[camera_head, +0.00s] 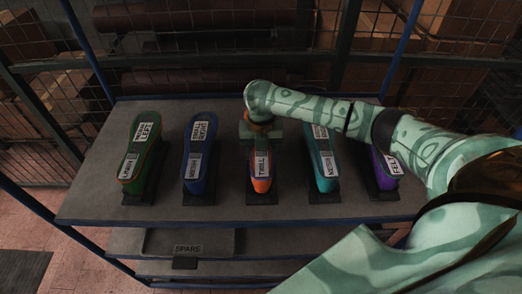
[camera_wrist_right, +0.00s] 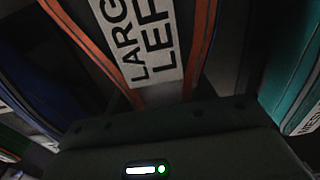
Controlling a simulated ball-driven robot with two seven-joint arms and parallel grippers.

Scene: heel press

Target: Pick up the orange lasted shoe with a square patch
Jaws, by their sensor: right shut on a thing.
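The orange lasted shoe (camera_head: 261,184) is third in a row of shoes on the shelf, toe toward me, with a white label that seems to read TWILL. My right gripper (camera_head: 262,135) is over its heel end and shut on it; my wrist covers that end. I cannot tell whether the shoe is lifted off its dark stand. In the right wrist view the orange shoe (camera_wrist_right: 201,45) shows orange edges and a white LARGE LEFT label. Fingertips are hidden there. A square patch cannot be made out. My left gripper is out of view.
A blue shoe (camera_head: 199,147) and a green shoe (camera_head: 134,170) stand to the left. A teal shoe (camera_head: 324,160) and a purple shoe (camera_head: 379,174) stand to the right, close by. The grey shelf (camera_head: 90,195) has a blue frame; a SPARE tray (camera_head: 215,241) lies below.

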